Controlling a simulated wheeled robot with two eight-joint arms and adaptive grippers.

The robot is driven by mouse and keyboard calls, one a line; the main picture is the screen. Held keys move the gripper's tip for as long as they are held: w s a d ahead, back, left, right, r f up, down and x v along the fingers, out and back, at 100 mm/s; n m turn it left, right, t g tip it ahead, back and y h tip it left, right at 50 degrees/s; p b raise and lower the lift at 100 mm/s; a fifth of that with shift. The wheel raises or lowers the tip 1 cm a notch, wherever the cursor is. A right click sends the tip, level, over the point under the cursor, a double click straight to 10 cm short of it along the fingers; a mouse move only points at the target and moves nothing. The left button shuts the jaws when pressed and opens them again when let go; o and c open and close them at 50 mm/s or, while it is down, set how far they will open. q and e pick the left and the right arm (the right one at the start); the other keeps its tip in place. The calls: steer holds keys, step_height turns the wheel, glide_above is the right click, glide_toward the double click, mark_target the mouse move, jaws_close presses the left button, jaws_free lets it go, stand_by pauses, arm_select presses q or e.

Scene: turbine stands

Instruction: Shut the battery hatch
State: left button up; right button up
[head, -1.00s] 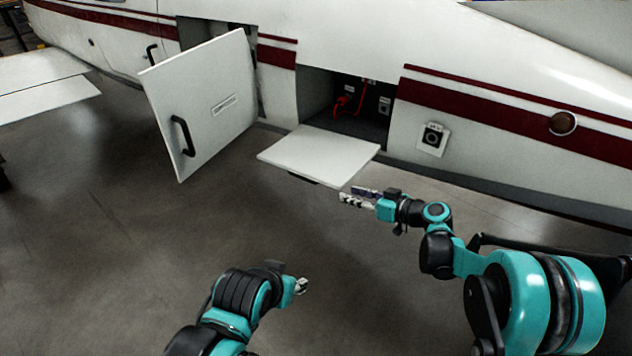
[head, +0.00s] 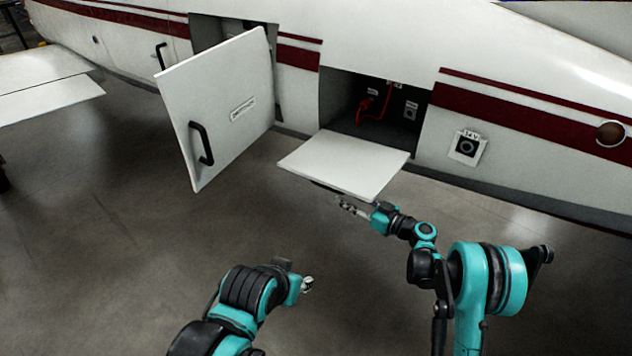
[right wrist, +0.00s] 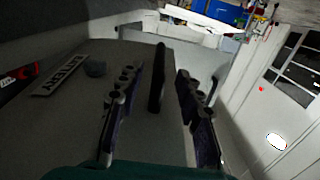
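The battery hatch (head: 345,163) is a white panel hanging open, nearly level, at the foot of a bay in the aircraft's side. My right gripper (head: 350,206) is low at its near edge, partly under it. In the right wrist view the panel's outer face (right wrist: 75,120) carries a "BATTERY" label (right wrist: 58,76) and a dark handle (right wrist: 157,78). The two fingers of the right gripper (right wrist: 160,108) are apart, with the handle showing between them; I see no clear contact. My left gripper (head: 307,284) is low over the floor, away from the hatch, its fingers too small to read.
A larger white door (head: 218,105) with a black handle stands open to the left. The open bay (head: 340,100) holds a red cable. A socket panel (head: 467,147) is on the fuselage to the right. The floor (head: 130,240) in front is clear.

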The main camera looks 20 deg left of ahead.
mark_target(327, 187)
steer(key=shift+w+a+f, duration=0.15)
steer(key=shift+a, duration=0.25)
steer(key=shift+w+a+f, duration=0.1)
steer(key=shift+w+a, duration=0.05)
steer(key=shift+a, duration=0.2)
steer(key=b+x, duration=0.2)
steer(key=x, duration=0.4)
steer(key=shift+s, duration=0.1)
arm_select(q)
steer(key=shift+w+a+f, duration=0.1)
steer(key=shift+a+f, duration=0.1)
steer(key=shift+f, duration=0.85)
arm_select(e)
steer(key=shift+a+r, duration=0.15)
steer(key=shift+a, duration=0.2)
jaws_close()
